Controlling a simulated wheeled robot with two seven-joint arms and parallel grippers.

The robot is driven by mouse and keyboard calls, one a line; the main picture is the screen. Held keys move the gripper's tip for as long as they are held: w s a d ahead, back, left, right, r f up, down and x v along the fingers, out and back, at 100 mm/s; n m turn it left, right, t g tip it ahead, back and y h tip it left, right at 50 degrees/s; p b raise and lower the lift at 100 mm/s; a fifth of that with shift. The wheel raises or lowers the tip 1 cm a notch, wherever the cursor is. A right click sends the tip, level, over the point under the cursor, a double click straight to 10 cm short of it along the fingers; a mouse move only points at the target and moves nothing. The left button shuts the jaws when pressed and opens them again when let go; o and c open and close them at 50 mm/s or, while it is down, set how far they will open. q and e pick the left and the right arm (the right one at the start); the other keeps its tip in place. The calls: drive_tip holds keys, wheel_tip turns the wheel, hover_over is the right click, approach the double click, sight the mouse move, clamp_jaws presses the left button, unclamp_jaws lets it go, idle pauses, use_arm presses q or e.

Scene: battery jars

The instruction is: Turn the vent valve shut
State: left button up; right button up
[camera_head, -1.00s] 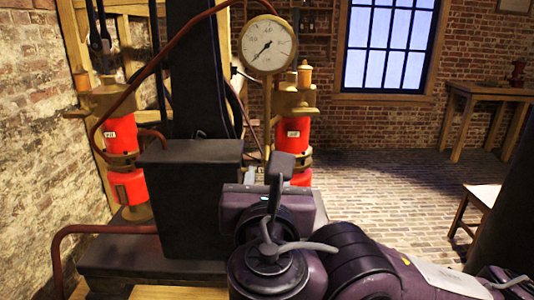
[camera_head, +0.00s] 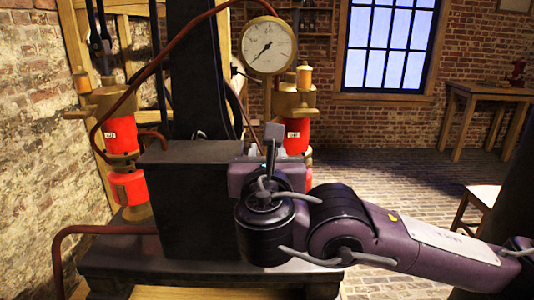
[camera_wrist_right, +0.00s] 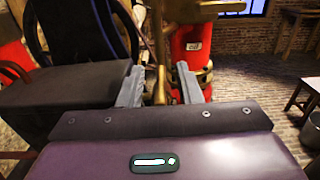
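I cannot make out the vent valve for certain. A small brass stem (camera_wrist_right: 161,86) stands in the gap between my right gripper's (camera_wrist_right: 160,86) fingers in the right wrist view, in front of a red jar (camera_wrist_right: 192,45) with brass fittings. The two grey fingers are apart, and I see nothing clamped between them. In the head view my right gripper (camera_head: 272,143) reaches past the right side of the dark box, its tips partly hidden by my wrist. The same red jar (camera_head: 297,135) stands just beyond it. My left gripper is not in view.
The dark box (camera_head: 190,200) sits on a dark base in front of a black column. A round gauge (camera_head: 268,45) stands above the gripper. Red-brown pipes (camera_head: 150,70) curve around the column. A second red jar (camera_head: 120,135) stands at left. Brick floor lies open at right.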

clamp_jaws()
